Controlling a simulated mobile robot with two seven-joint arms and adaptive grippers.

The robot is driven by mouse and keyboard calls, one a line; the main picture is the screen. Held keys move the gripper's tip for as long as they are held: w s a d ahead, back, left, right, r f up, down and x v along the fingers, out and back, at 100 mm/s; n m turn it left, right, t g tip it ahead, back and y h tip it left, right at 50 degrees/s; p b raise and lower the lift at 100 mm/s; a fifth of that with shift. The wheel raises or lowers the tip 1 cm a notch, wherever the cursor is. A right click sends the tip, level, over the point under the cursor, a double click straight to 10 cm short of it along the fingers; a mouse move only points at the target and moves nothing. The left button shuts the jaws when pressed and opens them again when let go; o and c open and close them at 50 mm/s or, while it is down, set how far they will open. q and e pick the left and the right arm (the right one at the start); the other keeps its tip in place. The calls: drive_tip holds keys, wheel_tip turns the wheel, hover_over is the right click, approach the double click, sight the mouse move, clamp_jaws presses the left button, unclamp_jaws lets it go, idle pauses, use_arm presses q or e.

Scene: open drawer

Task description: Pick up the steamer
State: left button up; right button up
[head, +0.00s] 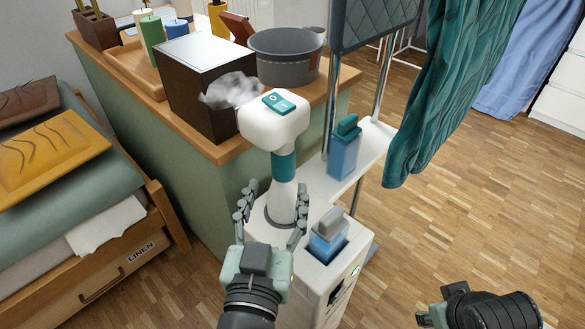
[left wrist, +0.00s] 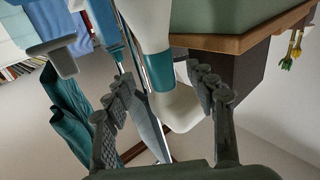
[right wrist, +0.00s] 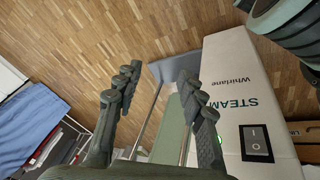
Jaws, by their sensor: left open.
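The steamer (head: 283,135) is a white handheld head with a teal collar and a white lower handle. It stands upright on a white base (head: 325,275), and a puff of steam shows left of its head. My left gripper (head: 270,200) is open, with a finger on each side of the lower handle; contact cannot be told. In the left wrist view the steamer's teal collar (left wrist: 180,73) shows beyond and between the fingers. My right gripper (right wrist: 155,85) is open and empty, low at the right of the head view, over the floor. Its view shows the base's side (right wrist: 240,90) with "STEAM" lettering and a switch.
A wooden-topped cabinet (head: 350,78) behind holds a dark box (head: 185,80) and a grey pot (head: 285,58). A teal garment (head: 440,100) hangs at right. Open floor (head: 450,210) lies right of the base.

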sight(282, 174)
use_arm(q)
drive_tip(key=shift+w+r+p, duration=0.1)
drive_tip(key=shift+w+p, duration=0.2)
drive_tip(key=shift+w, duration=0.6)
drive_tip(key=w+p, duration=0.1)
drive_tip(key=w, duration=0.1)
drive_tip(key=w+d, duration=0.1)
drive_tip(key=w, duration=0.1)
drive_tip(key=shift+w+r+p, duration=0.1)
drive_tip(key=shift+w+p, duration=0.05)
drive_tip(key=shift+p, duration=0.2)
drive_tip(key=shift+w+d, duration=0.1)
drive_tip(key=shift+w, duration=0.4)
clamp_jaws()
use_arm(e)
drive_tip(key=a+x, duration=0.1)
drive_tip(key=x, duration=0.6)
drive_tip(key=shift+s+a, duration=0.25)
drive_tip(key=shift+s, duration=0.05)
